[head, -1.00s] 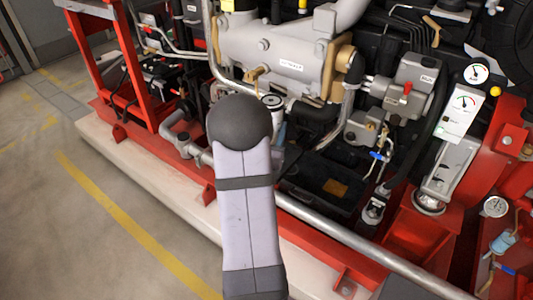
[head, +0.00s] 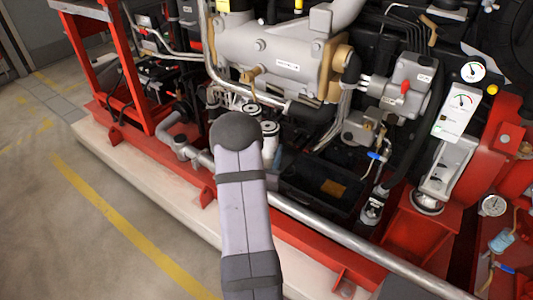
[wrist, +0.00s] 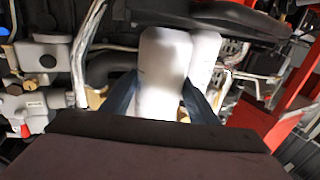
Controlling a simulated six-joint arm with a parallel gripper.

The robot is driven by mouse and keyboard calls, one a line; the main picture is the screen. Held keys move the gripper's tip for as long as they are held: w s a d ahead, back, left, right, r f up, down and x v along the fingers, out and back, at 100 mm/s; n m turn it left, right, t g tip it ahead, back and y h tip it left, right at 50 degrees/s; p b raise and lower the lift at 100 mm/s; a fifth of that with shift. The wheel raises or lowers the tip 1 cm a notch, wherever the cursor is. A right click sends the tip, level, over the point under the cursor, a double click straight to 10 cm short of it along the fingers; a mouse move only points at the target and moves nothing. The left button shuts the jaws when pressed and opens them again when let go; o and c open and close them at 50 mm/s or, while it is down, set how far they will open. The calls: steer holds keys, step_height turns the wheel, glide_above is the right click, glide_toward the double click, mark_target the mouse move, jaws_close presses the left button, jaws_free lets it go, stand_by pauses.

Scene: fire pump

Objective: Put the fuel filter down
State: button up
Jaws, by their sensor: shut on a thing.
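Two white, cylindrical filters with dark-ringed round tops stand side by side in the head view, beyond my arm. The nearer one, the fuel filter (head: 270,144), is upright. The other filter (head: 252,109) is just behind it, to the left. In the wrist view my gripper (wrist: 160,100) has its blue-grey fingers on both sides of the fuel filter (wrist: 163,62), shut on it. The second filter (wrist: 206,58) is close beside it on the right. My arm hides most of the gripper in the head view. I cannot tell whether the filter's bottom touches anything.
A large grey manifold (head: 275,60) is just behind the filters. A black tray-like box (head: 318,190) lies to the right. A silver pipe (head: 345,236) and the red base frame (head: 290,232) run along the front. The floor at left is clear.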

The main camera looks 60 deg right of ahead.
steer(key=shift+f, duration=0.25)
steer(key=shift+f, duration=0.15)
steer(key=o, duration=1.5)
steer(key=shift+c, duration=0.2)
steer(key=v, duration=1.2)
steer(key=shift+w, duration=0.1)
